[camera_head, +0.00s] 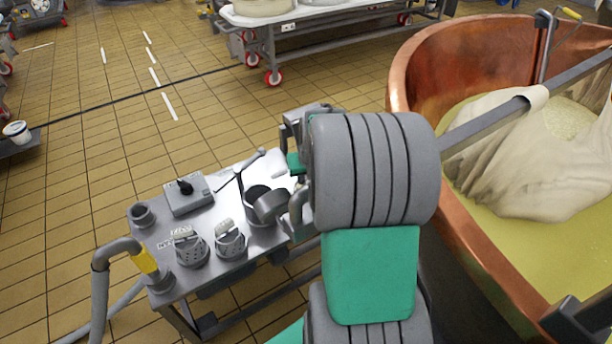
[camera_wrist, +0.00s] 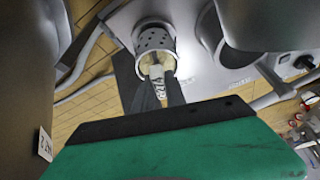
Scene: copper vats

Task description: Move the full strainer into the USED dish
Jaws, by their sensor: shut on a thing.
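In the wrist view, a grey perforated strainer (camera_wrist: 155,42) with cream-coloured contents sits just beyond my fingertips. My gripper (camera_wrist: 158,92) is shut on it, around the part with a white tag whose lettering I cannot read clearly. In the head view my arm hides most of my gripper, and I cannot pick out the held strainer for certain. Two tagged, perforated strainers, one on the left (camera_head: 192,250) and one on the right (camera_head: 230,243), stand on the metal table. Some lettering lies beside the left one, too small to read. I cannot tell which dish is USED.
The metal table (camera_head: 215,268) also bears a small grey cup (camera_head: 143,215), a box with a black knob (camera_head: 190,200) and a grey pot (camera_head: 257,192). A hose with a yellow band (camera_head: 145,262) stands at its left corner. A copper vat (camera_head: 440,70) is at right.

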